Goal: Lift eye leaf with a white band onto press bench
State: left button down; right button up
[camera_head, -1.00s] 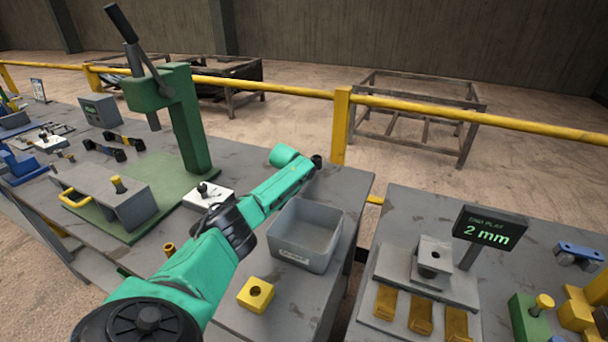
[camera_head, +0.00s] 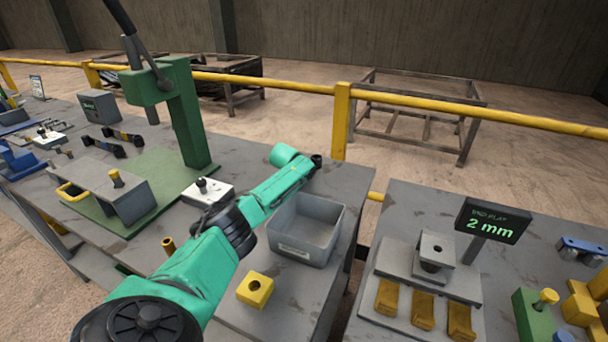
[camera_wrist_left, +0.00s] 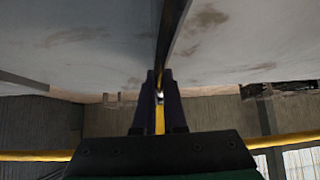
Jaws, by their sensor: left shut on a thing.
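The press bench (camera_head: 290,312) carries a green lever press (camera_head: 187,120) on a green plate. My right gripper is not in view.
A grey bin (camera_head: 305,228) and a yellow block (camera_head: 255,289) stand near the bench's right end. Two dark banded pieces (camera_head: 102,147) lie left of the press. A second bench holds a "2 mm" display (camera_head: 491,223). A yellow rail (camera_head: 480,117) runs behind.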

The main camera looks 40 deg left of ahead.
pick_arm(q)
jog(key=c, duration=0.9)
grip_release()
jog(key=shift+r, duration=0.2)
jog(key=shift+s+d+f, duration=0.1)
jog(key=shift+s+f, duration=0.05)
jog(key=shift+f, duration=0.05)
jog(key=shift+s+r+p, duration=0.1)
jog(key=shift+r+p, duration=0.15)
jog(key=shift+p, duration=0.05)
jog(key=p+v, duration=0.1)
jog(key=v, duration=0.3)
jog(key=shift+s+d+r+p, duration=0.1)
jog(key=shift+s+r+p, duration=0.2)
jog(key=v, duration=0.9)
jog(key=shift+b, duration=0.45)
jog(key=shift+d+r, duration=0.1)
